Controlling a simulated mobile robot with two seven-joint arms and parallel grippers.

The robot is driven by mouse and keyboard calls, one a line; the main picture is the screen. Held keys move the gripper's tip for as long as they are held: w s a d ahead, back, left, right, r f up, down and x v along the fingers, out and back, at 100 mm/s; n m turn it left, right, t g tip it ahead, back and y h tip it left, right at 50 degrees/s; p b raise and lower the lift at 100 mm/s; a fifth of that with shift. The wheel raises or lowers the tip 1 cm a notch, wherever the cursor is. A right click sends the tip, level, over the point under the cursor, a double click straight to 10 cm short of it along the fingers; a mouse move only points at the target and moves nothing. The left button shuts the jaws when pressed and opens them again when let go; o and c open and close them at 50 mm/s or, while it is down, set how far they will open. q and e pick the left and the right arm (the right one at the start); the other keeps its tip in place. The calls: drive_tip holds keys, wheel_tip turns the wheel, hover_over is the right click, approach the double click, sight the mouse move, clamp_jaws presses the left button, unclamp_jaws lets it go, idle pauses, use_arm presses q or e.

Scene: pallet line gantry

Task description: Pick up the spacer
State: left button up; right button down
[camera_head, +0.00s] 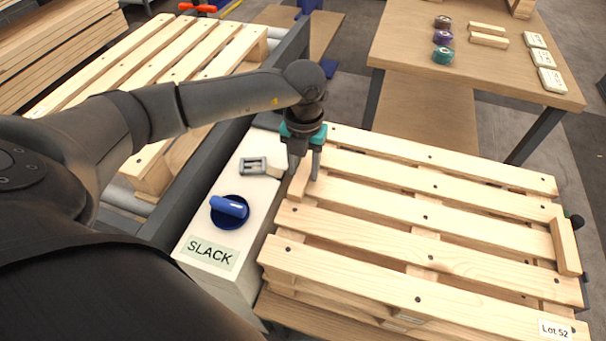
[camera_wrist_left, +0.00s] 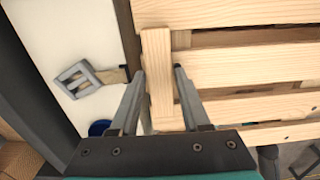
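A small light-wood block, which looks like the spacer (camera_head: 299,186), lies at the left end of the pallet (camera_head: 430,218), across its slats. It also shows in the left wrist view (camera_wrist_left: 157,50). My left gripper (camera_head: 304,174) points down over this block, open. In the left wrist view its fingers (camera_wrist_left: 159,72) stand on either side of the block, and a grip on it does not show. A second similar block (camera_head: 565,247) lies at the right end of the pallet. My right gripper is not in view.
A white box (camera_head: 212,272) marked SLACK, with a blue knob (camera_head: 229,211) and a grey buckle (camera_head: 255,166), stands left of the pallet. A table (camera_head: 500,72) behind holds coloured rolls, wood strips and white cards. Another pallet (camera_head: 150,62) lies at upper left.

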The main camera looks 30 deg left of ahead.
use_arm(q)
clamp_jaws()
idle(0.4)
